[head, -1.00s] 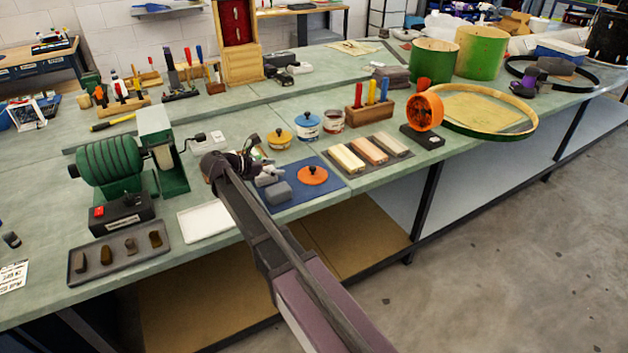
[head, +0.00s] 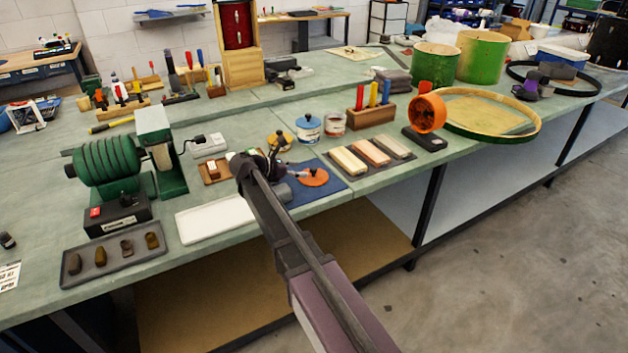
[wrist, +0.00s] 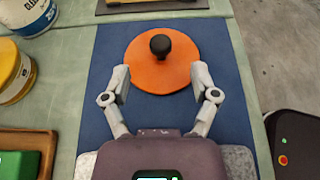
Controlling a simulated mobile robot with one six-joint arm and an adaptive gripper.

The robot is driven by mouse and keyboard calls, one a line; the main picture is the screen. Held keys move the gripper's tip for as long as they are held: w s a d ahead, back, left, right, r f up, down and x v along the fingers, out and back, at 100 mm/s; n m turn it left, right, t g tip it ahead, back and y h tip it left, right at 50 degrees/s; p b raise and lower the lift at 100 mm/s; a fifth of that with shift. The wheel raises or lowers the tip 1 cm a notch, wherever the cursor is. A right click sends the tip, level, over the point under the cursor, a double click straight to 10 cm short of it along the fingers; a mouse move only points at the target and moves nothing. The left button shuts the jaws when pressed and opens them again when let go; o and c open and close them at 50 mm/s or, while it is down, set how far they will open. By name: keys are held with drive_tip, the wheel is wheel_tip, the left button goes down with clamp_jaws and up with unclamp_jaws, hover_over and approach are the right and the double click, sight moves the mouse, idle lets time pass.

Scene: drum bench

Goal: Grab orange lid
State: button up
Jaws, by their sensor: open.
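The orange lid (head: 312,177) is a flat round disc lying on a blue mat (head: 329,189) on the bench. In the wrist view the orange lid (wrist: 163,74) has a dark round knob on top and lies on the blue mat (wrist: 228,88). My gripper (wrist: 160,80) is open, with one finger at each side of the lid's near half. I cannot tell whether the fingers touch its rim. In the head view my gripper (head: 288,160) is at the lid's left, and my wrist hides part of the mat.
A yellow tin (wrist: 14,72) and a white-and-blue tin (wrist: 28,10) stand left of the mat. A white tray (head: 214,219) lies left of my arm. Wooden blocks (head: 371,151) lie right of the mat. An orange fan (head: 427,113) stands further right.

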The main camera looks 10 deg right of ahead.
sight(313, 169)
drive_tip(key=shift+w+d+f, duration=0.1)
drive_tip(key=shift+d, duration=0.2)
drive_tip(key=shift+b+x, duration=1)
drive_tip(key=shift+x, duration=1.6)
clamp_jaws()
